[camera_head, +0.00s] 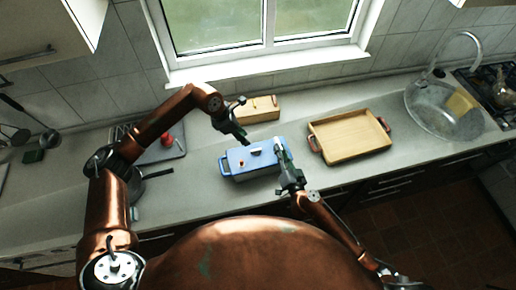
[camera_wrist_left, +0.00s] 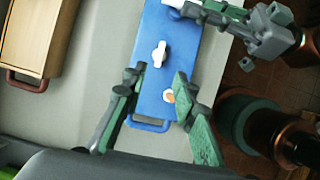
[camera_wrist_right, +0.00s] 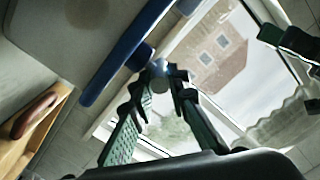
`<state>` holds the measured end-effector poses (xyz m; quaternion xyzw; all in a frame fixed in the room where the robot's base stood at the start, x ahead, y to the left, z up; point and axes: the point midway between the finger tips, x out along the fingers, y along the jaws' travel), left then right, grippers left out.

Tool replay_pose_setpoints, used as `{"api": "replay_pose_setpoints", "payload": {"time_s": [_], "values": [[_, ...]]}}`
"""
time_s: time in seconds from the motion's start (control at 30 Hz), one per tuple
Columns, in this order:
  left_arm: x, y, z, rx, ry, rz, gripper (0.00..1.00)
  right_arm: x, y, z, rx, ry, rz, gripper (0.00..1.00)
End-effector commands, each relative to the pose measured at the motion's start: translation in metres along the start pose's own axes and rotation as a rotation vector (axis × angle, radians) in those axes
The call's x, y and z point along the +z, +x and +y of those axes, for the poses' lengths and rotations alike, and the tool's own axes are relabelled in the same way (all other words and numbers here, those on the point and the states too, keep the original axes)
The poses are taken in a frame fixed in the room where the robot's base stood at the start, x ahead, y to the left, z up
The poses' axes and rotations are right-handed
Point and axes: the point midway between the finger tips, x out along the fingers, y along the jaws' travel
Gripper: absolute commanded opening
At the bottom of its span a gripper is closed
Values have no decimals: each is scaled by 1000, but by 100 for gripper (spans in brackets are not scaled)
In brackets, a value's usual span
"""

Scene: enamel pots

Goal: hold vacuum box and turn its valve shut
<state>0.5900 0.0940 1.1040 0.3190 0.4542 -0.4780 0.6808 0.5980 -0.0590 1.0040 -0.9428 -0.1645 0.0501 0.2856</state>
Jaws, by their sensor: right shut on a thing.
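The blue vacuum box (camera_head: 236,168) stands on the counter below the window. Its lid bears a white valve knob (camera_wrist_left: 160,54) and a small orange-red spot (camera_wrist_left: 168,96). My left gripper (camera_head: 240,123) is open and empty above the box; the left wrist view looks down on the lid between its spread fingers (camera_wrist_left: 157,75). My right gripper (camera_head: 284,158) is shut on the box's right end. In the right wrist view a pale rounded part (camera_wrist_right: 159,74) shows between its fingers, beside the blue edge (camera_wrist_right: 120,55); the exact grip is partly hidden.
A wooden box (camera_head: 258,109) stands behind the vacuum box. A wooden tray (camera_head: 350,139) with reddish handles lies to the right. A rack with a red item (camera_head: 167,140) and a dark pan (camera_head: 135,185) are on the left. The sink (camera_head: 440,110) is far right.

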Motion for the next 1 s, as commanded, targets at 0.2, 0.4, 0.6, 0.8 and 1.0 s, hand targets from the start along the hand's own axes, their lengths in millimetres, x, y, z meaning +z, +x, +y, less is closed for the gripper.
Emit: {"api": "replay_pose_setpoints", "payload": {"time_s": [0.2, 0.4, 0.6, 0.8, 1.0], "values": [[0, 37, -2, -4, -1, 0, 26, 0, 0, 0, -1, 0, -1, 0], [0, 77, -2, -4, -2, 1, 26, 0, 0, 0, -1, 0, -1, 0], [0, 104, -1, -2, -1, 1, 26, 0, 0, 0, -1, 0, 0, 0], [0, 114, 0, 0, -1, 1, 26, 0, 0, 0, -1, 0, 0, 0], [0, 114, 0, 0, -1, 1, 26, 0, 0, 0, -1, 0, 0, 0]]}}
